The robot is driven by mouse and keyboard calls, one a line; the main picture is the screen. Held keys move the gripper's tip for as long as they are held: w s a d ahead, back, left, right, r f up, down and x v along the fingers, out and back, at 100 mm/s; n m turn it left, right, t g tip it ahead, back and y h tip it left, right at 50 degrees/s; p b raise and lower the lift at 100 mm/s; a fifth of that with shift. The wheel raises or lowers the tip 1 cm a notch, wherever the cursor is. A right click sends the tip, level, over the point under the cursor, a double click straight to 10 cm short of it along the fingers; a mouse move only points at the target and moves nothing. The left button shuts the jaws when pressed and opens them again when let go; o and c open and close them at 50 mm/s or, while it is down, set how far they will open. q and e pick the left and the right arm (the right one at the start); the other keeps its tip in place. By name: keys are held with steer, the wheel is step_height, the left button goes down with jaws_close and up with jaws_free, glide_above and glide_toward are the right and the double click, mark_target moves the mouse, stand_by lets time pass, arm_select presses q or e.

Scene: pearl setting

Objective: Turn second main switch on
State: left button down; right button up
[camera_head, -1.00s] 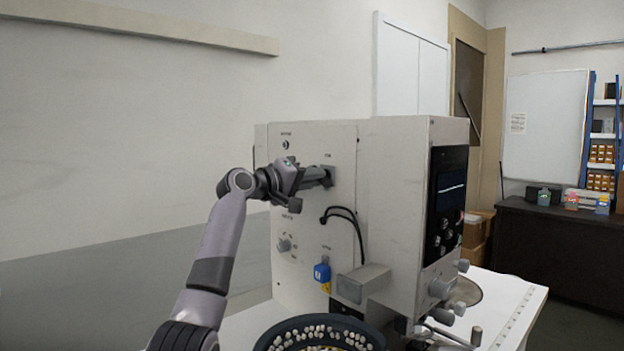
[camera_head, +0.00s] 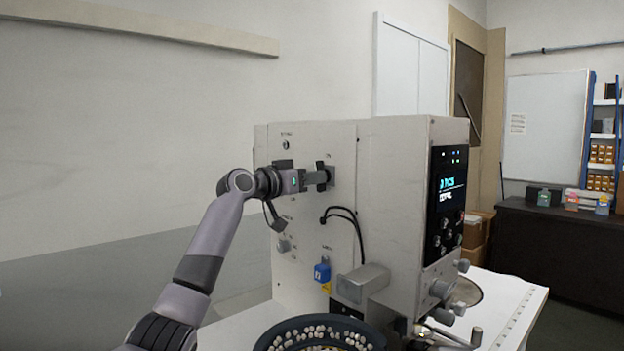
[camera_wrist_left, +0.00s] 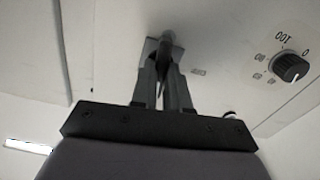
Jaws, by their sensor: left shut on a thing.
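The machine (camera_head: 395,190) is a large pale cabinet on a table. The main switch (camera_head: 330,173) is on its left side panel, near the upper right part of that panel. My left gripper (camera_head: 322,178) reaches in from the left and is shut on the switch, which its fingers mostly hide. In the left wrist view, the dark switch (camera_wrist_left: 166,40) shows between the tips of the left gripper (camera_wrist_left: 165,52). The front display (camera_head: 450,185) is lit with cyan text. My right gripper is not in view.
A round knob (camera_wrist_left: 290,68) with a scale sits on the same panel. A black cable (camera_head: 345,216) loops below the switch, and a blue connector (camera_head: 322,272) is lower down. A dark bowl (camera_head: 290,325) of pearls stands in front.

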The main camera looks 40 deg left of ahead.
arm_select(q)
steer(key=shift+m, duration=0.7)
steer(key=c, duration=1.1)
jaws_free()
steer(key=shift+s+a+b, duration=0.15)
steer(key=shift+s+b, duration=0.65)
steer(key=shift+s, duration=1)
steer(key=shift+s+a+b, duration=0.15)
steer(key=shift+s+b, duration=0.6)
steer(key=shift+s, duration=1.05)
